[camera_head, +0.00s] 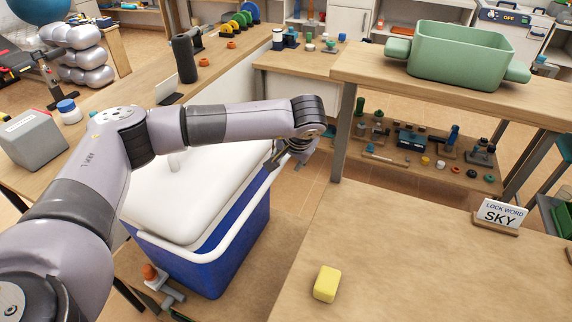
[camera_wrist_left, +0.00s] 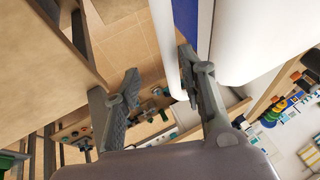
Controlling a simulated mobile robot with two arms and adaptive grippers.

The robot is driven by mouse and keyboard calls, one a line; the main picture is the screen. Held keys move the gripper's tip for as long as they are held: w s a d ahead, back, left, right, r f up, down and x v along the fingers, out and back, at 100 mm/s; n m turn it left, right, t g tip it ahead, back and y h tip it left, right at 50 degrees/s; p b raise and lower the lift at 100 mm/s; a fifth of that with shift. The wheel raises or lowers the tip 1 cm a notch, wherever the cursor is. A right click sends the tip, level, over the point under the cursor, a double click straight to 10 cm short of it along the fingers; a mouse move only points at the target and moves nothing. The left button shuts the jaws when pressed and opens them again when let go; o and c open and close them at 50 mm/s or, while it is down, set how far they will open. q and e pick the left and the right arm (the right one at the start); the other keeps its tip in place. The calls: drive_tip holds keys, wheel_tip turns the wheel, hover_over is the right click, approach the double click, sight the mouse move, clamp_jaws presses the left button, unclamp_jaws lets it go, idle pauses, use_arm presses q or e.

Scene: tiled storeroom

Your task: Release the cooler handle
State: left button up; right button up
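The cooler has a blue body (camera_head: 225,258) and a white lid (camera_head: 165,207); it stands left of the front table, with its lid down. My left gripper (camera_head: 292,156) is at the cooler's right far edge, partly dark and small in the head view. In the left wrist view, the gripper (camera_wrist_left: 160,65) has its fingers spread apart. A white bar (camera_wrist_left: 165,42), which looks like the cooler handle, passes between them, nearer the right finger and clear of the left one. Whether it touches the right finger I cannot tell. My right gripper is in neither view.
A wooden table (camera_head: 420,255) at the front right holds a yellow block (camera_head: 327,284) and a sign (camera_head: 500,214) reading "LOCK WORD SKY". A green bin (camera_head: 460,55) stands on the back bench. A grey box (camera_head: 33,138) sits at the left. Tiled floor shows beyond the gripper.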

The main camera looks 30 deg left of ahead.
use_arm(q)
drive_tip(key=v, duration=0.6)
drive_tip(key=shift+s+d+r, duration=0.1)
idle(0.3)
